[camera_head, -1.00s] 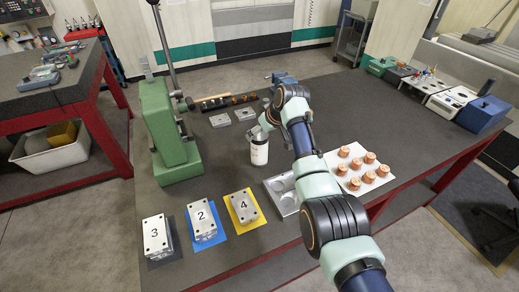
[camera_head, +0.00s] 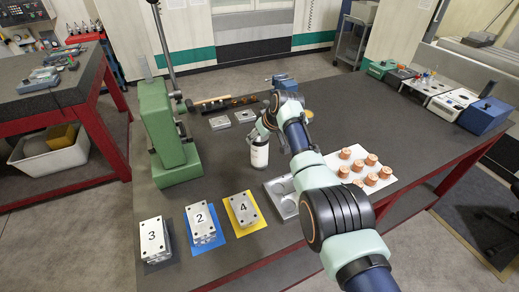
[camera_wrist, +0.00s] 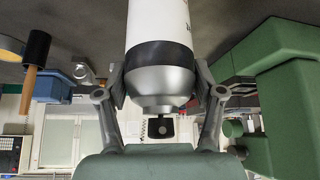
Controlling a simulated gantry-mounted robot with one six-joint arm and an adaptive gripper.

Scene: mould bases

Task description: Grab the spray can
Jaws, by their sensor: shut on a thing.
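The spray can (camera_head: 259,155) is white with a dark band and a silver shoulder. The dark nozzle shows between the fingers. I cannot tell whether the can's base touches the table.
A green press (camera_head: 168,130) stands left of the can. Numbered mould blocks 3 (camera_head: 154,240), 2 (camera_head: 202,222) and 4 (camera_head: 243,209) lie at the front. The recessed tray (camera_head: 283,200) and a white sheet (camera_head: 333,162) with several copper pieces are to the right. Metal plates (camera_head: 219,122) lie behind.

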